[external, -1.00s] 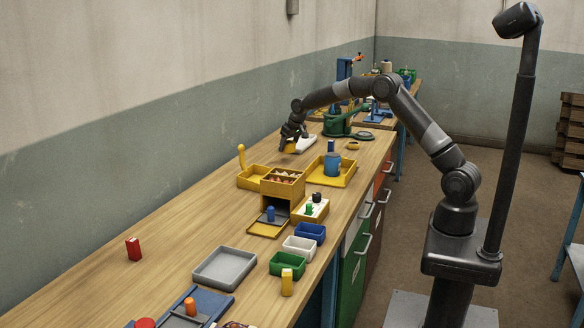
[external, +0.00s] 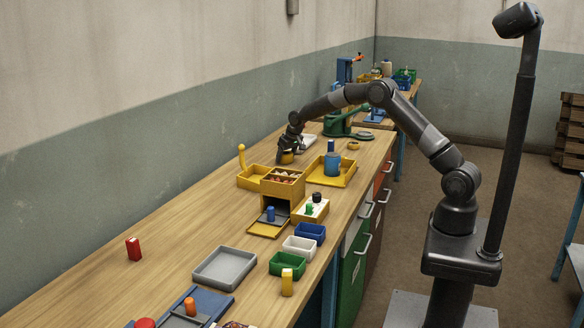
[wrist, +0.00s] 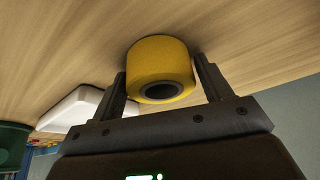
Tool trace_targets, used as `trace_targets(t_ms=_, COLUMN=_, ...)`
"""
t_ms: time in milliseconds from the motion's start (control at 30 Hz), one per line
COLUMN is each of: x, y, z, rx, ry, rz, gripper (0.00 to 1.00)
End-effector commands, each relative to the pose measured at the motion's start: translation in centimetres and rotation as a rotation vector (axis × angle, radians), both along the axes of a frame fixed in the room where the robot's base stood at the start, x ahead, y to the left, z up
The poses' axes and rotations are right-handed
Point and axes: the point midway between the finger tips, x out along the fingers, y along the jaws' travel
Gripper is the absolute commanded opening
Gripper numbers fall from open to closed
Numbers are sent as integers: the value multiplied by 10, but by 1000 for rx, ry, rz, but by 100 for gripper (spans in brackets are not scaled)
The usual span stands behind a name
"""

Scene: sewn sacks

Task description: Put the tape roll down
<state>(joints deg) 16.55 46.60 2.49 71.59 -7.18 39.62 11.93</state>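The yellow tape roll (wrist: 160,62) sits between the two fingertips of my gripper (wrist: 160,68) in the wrist view, its dark hole facing the camera. The fingers are close against its sides, and my gripper appears shut on it. The roll's far end is at or very near the wooden bench top; I cannot tell if it bears on it.
A white block-like object (wrist: 82,108) lies near the left finger. The bench left of my gripper is clear.

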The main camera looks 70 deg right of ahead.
Motion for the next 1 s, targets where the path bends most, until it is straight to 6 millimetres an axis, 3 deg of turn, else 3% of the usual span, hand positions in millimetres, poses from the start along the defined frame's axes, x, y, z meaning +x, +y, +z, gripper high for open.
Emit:
trace_targets(t_ms=133, x=0, y=0, z=0, rx=0, ry=0, rz=0, gripper=84)
trace_targets(t_ms=467, x=0, y=0, z=6, rx=0, ry=-1, rz=0, gripper=84)
trace_targets(t_ms=1000, x=-35, y=15, z=96, rx=-1, ry=-2, rz=0, gripper=84)
